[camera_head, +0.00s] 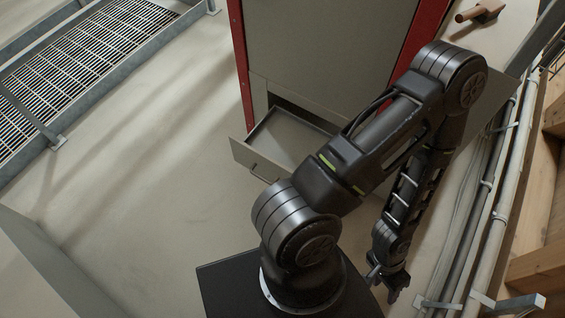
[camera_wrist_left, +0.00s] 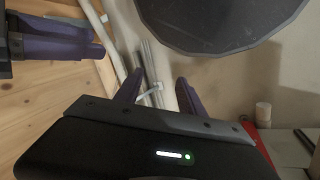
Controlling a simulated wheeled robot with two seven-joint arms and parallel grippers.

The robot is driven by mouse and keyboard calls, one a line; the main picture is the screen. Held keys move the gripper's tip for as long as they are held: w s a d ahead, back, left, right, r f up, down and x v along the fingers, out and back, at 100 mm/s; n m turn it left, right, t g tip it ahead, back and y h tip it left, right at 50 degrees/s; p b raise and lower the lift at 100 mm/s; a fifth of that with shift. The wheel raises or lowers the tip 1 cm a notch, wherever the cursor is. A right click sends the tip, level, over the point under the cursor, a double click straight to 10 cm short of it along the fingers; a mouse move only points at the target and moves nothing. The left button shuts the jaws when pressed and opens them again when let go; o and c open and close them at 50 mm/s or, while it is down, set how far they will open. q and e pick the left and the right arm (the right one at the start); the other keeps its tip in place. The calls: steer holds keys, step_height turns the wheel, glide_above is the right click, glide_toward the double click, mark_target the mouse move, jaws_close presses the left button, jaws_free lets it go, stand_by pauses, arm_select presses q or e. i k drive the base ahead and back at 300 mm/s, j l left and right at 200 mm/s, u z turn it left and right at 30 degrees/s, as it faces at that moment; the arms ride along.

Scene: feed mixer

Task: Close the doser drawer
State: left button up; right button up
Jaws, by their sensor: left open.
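The doser drawer (camera_head: 290,142) is a grey metal tray pulled out of the lower front of a grey cabinet with red edges. Its front panel (camera_head: 256,165) has a bar handle and faces lower left. My arm hides the drawer's right part. My left gripper (camera_head: 391,291) hangs low at the right, well apart from the drawer, open and empty. Its two purple fingers also show in the left wrist view (camera_wrist_left: 158,88). Purple finger-like parts at that view's upper left look like my right gripper (camera_wrist_left: 58,37); their opening is unclear. The drawer is not recognisable there.
The cabinet (camera_head: 330,50) rises behind the drawer. A metal grating walkway (camera_head: 90,65) lies at upper left. Pipes (camera_head: 490,190) and wooden boards (camera_head: 540,220) run along the right, close to my left gripper. The floor left of the drawer is clear.

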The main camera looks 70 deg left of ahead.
mark_target(281, 140)
steer(key=u, duration=0.45)
steer(key=j+u, duration=0.1)
steer(key=u, duration=0.35)
steer(key=i+u, duration=0.1)
steer(key=u, duration=0.35)
steer(key=i+u, duration=0.1)
steer(key=u, duration=0.35)
steer(key=j+u, duration=0.1)
steer(key=u, duration=0.35)
steer(key=i+u, duration=0.1)
steer(key=u, duration=0.4)
